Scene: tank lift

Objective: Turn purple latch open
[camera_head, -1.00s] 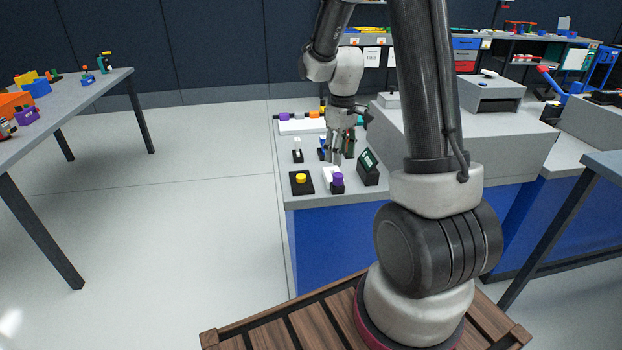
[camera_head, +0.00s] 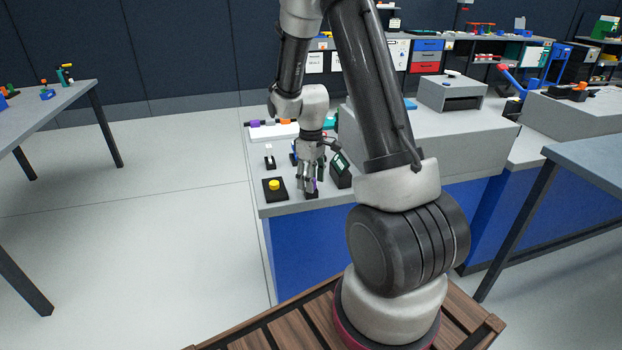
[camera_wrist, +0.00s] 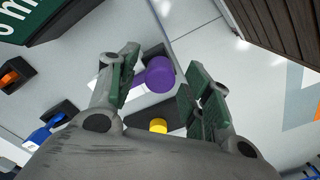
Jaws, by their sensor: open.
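The purple latch (camera_wrist: 160,74) shows in the wrist view as a round purple knob on a white bar with a black base. It lies between the two spread fingers of my gripper (camera_wrist: 161,88), closer to the left finger. I cannot tell whether that finger touches it. In the head view my gripper (camera_head: 312,186) points down over the latch at the near edge of the bench, and the fingers hide most of it. My gripper is open and holds nothing.
A yellow button (camera_head: 274,185) on a black base is left of the latch. A small black display (camera_head: 341,170) stands close on the right. A white switch (camera_head: 269,157) is behind the button. The grey bench (camera_head: 285,206) ends just in front.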

